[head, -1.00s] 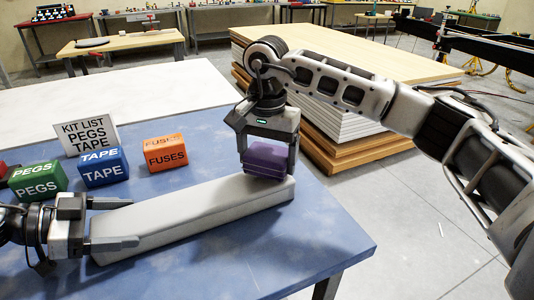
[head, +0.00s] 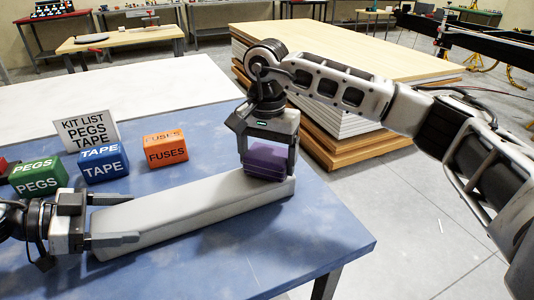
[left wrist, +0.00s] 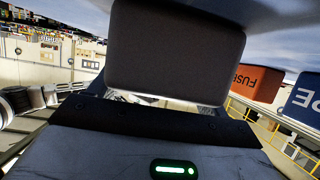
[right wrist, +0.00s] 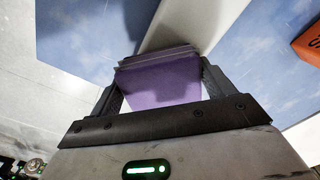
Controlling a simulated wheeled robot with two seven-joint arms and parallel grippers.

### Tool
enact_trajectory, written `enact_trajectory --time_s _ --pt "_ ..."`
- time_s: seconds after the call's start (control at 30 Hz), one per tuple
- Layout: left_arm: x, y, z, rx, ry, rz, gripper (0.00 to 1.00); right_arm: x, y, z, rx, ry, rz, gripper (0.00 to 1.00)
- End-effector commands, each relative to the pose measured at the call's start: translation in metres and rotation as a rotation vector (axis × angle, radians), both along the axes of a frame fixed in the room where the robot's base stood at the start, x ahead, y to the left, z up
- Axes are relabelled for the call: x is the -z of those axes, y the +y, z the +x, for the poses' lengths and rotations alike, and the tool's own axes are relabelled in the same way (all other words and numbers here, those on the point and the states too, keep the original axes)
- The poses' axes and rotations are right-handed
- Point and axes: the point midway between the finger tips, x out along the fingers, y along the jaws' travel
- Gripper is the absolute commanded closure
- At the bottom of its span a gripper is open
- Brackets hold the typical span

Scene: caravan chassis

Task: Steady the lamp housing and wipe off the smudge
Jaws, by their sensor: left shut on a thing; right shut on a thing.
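The lamp housing (head: 190,212) is a long pale grey bar lying on the blue table. My left gripper (head: 108,218) is shut on its left end, with one finger on each side; the grey end fills much of the left wrist view (left wrist: 175,50). My right gripper (head: 267,165) points down at the housing's right end and is shut on a purple block-like wiper (head: 265,158). The wiper rests on or just over the housing's top; it also shows between the fingers in the right wrist view (right wrist: 160,82). I see no smudge on the visible surface.
A green PEGS box (head: 38,178), a blue TAPE box (head: 103,162) and an orange FUSES box (head: 165,149) stand behind the housing. The table (head: 300,250) is clear in front. Stacked boards (head: 340,60) stand beyond.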

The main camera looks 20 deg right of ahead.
Motion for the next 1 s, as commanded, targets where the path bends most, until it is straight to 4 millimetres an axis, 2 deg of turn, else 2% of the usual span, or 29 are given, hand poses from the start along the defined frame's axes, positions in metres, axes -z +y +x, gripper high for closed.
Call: enact_trajectory --time_s 0.47,0.8,1.0 --pt "0.001 0.001 0.000 -0.001 0.001 0.002 0.54 0.007 0.000 0.002 0.000 -0.001 0.001 0.41" --pt "0.001 0.001 0.000 -0.001 0.001 0.002 0.54 0.005 0.002 0.031 0.000 -0.001 0.001 0.41" --pt "0.001 0.001 0.000 -0.001 0.001 0.002 0.54 0.005 0.003 0.040 -0.001 -0.001 -0.001 0.41"
